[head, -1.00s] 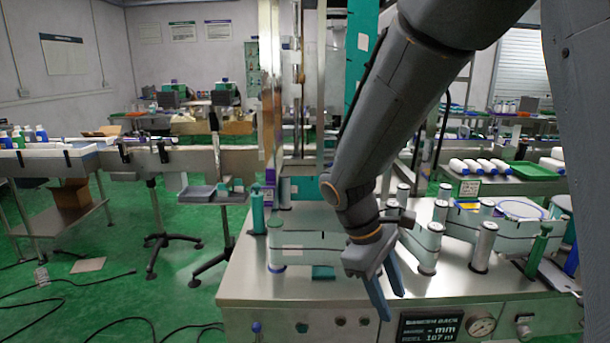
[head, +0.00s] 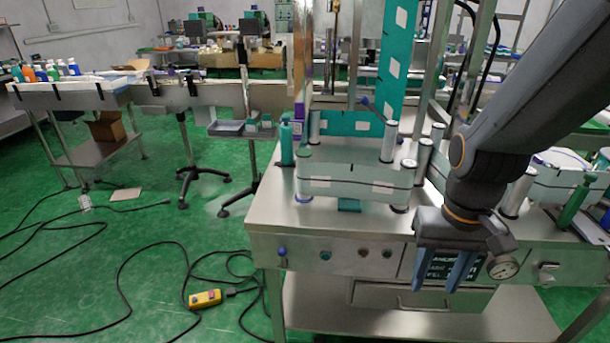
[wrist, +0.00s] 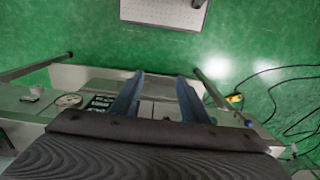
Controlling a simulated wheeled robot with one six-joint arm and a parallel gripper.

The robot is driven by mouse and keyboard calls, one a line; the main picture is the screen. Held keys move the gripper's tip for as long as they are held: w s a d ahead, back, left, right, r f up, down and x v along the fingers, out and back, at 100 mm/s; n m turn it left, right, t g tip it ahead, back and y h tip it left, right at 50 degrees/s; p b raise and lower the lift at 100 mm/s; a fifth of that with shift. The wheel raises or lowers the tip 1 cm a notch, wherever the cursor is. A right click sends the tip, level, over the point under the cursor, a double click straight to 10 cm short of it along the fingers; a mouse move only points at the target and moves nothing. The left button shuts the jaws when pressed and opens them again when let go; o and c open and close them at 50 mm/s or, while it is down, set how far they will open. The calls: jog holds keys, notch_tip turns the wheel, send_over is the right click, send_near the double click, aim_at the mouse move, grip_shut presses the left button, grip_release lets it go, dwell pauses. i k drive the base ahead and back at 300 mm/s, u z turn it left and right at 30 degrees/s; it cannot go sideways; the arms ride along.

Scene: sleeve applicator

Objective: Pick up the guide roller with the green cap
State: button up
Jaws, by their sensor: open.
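A guide roller with a green cap (head: 303,180) stands upright at the front left of the steel machine top (head: 272,208), at the left end of a pale sleeve web (head: 345,182). My gripper (head: 442,280) points down in front of the machine's front panel, right of and lower than that roller in the head view. Its two blue fingers are apart with nothing between them. They also show in the wrist view (wrist: 160,82), over the machine's front and the green floor. The roller cannot be made out in the wrist view.
Other rollers with pale or metallic tops (head: 389,142) stand on the machine. A green pump bottle (head: 286,143) stands just behind the green-capped roller, and another green bottle (head: 575,203) is at right. Cables and a yellow pendant (head: 205,298) lie on the floor.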

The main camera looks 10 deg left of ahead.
aim_at(303, 154)
jog(key=k, duration=0.5)
jog(key=u, duration=0.65)
jog(key=i, duration=0.6)
